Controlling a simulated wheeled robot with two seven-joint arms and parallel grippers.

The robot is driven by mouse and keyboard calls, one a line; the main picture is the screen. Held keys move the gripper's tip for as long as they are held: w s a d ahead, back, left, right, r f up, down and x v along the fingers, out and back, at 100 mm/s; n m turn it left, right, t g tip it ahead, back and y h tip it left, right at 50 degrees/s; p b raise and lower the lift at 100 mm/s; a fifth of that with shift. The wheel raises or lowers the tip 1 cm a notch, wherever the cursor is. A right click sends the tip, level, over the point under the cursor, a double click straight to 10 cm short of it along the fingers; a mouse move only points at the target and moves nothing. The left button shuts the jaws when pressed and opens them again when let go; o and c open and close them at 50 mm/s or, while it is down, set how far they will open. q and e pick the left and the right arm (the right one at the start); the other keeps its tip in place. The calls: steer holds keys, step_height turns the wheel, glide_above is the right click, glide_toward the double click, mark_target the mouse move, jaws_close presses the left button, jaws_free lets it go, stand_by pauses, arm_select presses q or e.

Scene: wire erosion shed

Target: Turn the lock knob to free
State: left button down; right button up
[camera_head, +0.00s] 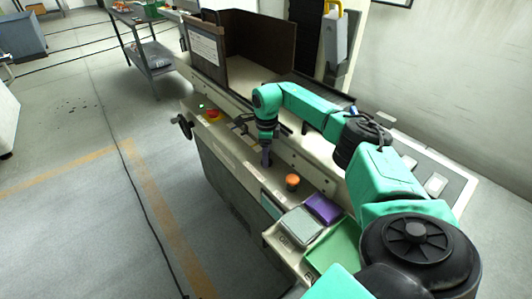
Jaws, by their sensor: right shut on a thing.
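My right arm reaches from the lower right over a long machine (225,150). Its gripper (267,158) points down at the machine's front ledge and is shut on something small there. The fingers and wrist hide what they hold, so I cannot make out the lock knob or which way it is turned. An orange-topped round knob (292,181) stands on the ledge to the right of the gripper, apart from it. A red button on a yellow base (213,115) sits on the ledge to the left. My left gripper is not in view.
A black handwheel (182,125) juts from the machine's left end. A purple block (322,208), a grey-green pad (300,226) and a green tray (338,250) are at the near right end. A brown panelled enclosure (262,45) stands behind. The floor at left is open.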

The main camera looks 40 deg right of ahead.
steer(key=o, duration=1.2)
steer(key=shift+w+d+r, duration=0.1)
steer(key=shift+d+r, duration=0.05)
steer(key=shift+r, duration=0.1)
steer(key=shift+o, duration=0.9)
steer(key=shift+r, duration=0.4)
step_height(320, 180, up, 14)
steer(key=shift+s+f+b, duration=0.15)
steer(key=shift+s+b, duration=0.05)
steer(key=shift+b, duration=0.1)
